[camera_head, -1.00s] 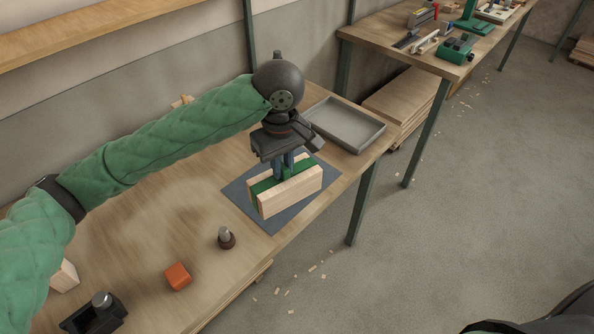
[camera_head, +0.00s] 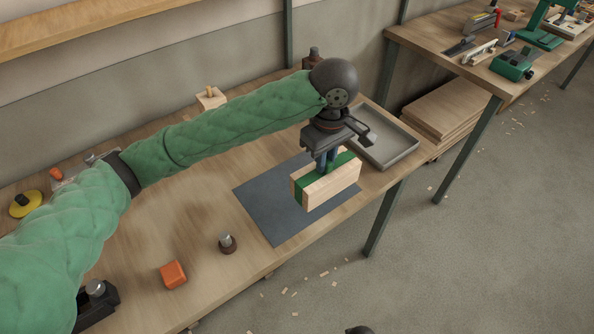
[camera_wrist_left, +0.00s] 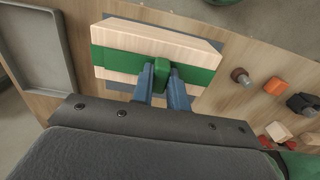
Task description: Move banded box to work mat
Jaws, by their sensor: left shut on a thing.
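The banded box (camera_head: 332,184) is pale wood with a green band around it. It is at the right end of the dark blue-grey work mat (camera_head: 268,207) in the head view and seems raised above it. My left gripper (camera_head: 327,160) points down and is shut on the box's green upright grip. In the left wrist view the fingers (camera_wrist_left: 162,80) pinch this green piece in the middle of the box (camera_wrist_left: 160,48). Strips of the mat show past the box there. The mat's right part is hidden behind the box. My right gripper is not in view.
A grey tray (camera_head: 398,152) stands just right of the box. An orange block (camera_head: 173,275) and a dark peg with a metal top (camera_head: 227,243) stand left of the mat. A small wooden block (camera_head: 210,98) is near the wall. The mat's left part is bare.

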